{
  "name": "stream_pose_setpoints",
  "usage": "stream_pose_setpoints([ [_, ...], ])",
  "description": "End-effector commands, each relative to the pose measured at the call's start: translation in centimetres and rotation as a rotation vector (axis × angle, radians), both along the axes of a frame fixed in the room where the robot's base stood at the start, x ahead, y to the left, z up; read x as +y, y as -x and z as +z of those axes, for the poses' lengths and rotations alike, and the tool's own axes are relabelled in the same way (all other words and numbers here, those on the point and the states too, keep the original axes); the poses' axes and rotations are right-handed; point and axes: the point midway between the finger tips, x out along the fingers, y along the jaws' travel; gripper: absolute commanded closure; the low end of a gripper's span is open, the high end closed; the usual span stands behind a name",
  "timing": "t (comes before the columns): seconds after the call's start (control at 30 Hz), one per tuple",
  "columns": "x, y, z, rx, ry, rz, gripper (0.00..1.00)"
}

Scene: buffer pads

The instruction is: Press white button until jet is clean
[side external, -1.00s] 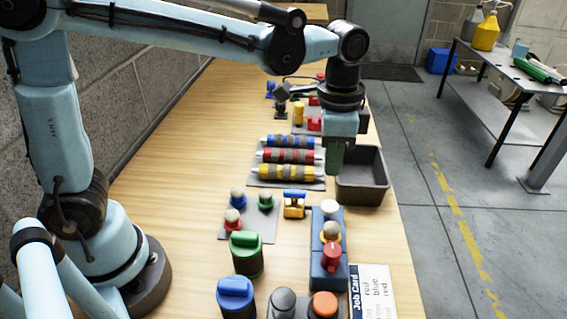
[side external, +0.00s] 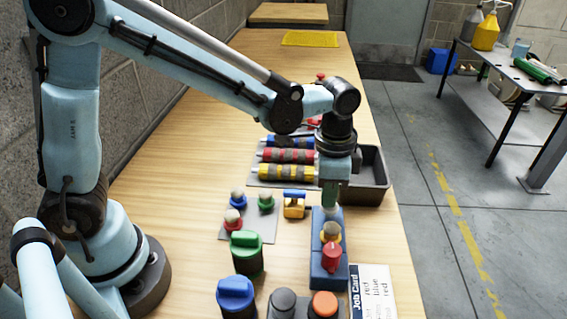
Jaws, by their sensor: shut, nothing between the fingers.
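A blue box (side external: 318,250) stands on the bench at the centre right. A yellow-ringed fitting with a grey-brown, dirty-looking top (side external: 331,231), perhaps the jet, sits on it, with a red knob (side external: 332,256) in front. My gripper (side external: 330,203) points down over the box's far end, with its fingers shut and empty. The white button is hidden behind the fingers; I cannot tell whether they touch it or whether it is pressed.
A dark open bin (side external: 376,190) lies behind and right of the gripper. Banded rollers (side external: 288,173) and a yellow block with a blue handle (side external: 294,205) are to the left. A job card (side external: 372,292) lies in front right. Bare bench shows at left.

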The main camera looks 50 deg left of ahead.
Motion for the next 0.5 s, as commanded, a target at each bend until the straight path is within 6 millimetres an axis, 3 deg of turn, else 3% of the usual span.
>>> stream_pose_setpoints([
  [0.3,0.0,0.0,-1.8,0.000,0.000,0.000,1.00],
  [0.5,0.0,0.0,-1.9,-0.001,0.000,0.000,1.00],
])
